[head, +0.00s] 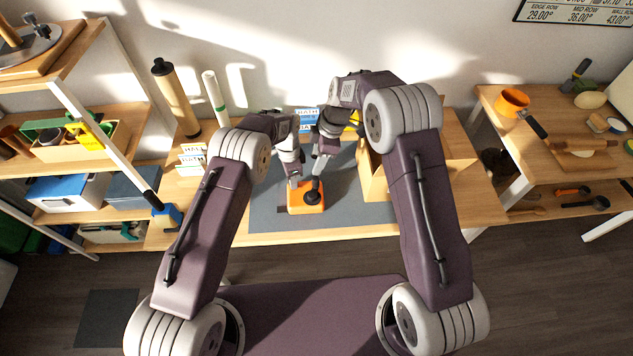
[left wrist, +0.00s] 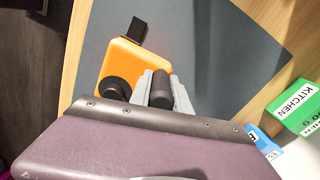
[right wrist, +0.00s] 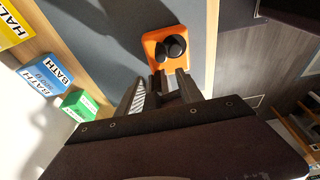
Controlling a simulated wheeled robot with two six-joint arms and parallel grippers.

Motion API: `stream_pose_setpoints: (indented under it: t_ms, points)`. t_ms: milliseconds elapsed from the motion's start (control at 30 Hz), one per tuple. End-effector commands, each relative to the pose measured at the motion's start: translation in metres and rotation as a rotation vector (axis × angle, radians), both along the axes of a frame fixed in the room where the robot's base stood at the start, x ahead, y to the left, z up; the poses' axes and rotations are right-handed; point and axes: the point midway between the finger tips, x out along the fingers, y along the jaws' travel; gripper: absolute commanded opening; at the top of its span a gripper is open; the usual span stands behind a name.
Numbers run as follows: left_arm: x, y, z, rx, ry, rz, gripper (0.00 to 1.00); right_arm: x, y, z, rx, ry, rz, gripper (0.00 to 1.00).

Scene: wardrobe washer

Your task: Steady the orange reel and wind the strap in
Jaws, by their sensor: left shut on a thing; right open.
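The orange reel (head: 305,205) sits on the grey mat near the table's front edge. It has a round black hub and a black knob on top, clear in the right wrist view (right wrist: 157,36). A short black strap (left wrist: 132,32) sticks out from one side of it in the left wrist view. My left gripper (head: 294,182) is shut on the reel at its rear left; its jaws (left wrist: 153,76) sit around a dark post-like part. My right gripper (head: 316,180) is open just above the reel, beside the knob; its fingers (right wrist: 177,82) partly hide the reel's near edge.
The grey mat (head: 268,205) is clear left of the reel. A wooden box (head: 375,182) stands right of it. Labelled boxes, including a blue BATH one (right wrist: 53,74) and a green one (right wrist: 80,104), lie behind. A brown roll (head: 177,97) stands at the back left.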

Motion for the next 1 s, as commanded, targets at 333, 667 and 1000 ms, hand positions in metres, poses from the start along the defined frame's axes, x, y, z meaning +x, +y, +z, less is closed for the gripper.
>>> stream_pose_setpoints:
  t_ms: [333,667,1000]
  points:
    - [0.0,0.0,-0.001,0.0,0.0,0.0,0.0,-0.005,0.003,-0.019,-0.004,0.019,0.007,0.44]
    - [0.0,0.0,-0.001,0.0,0.0,0.0,0.0,-0.006,0.003,-0.07,-0.005,0.019,0.007,0.44]
    - [0.0,0.0,-0.001,0.001,0.0,0.0,0.0,-0.005,0.003,-0.088,-0.005,0.015,0.008,0.44]
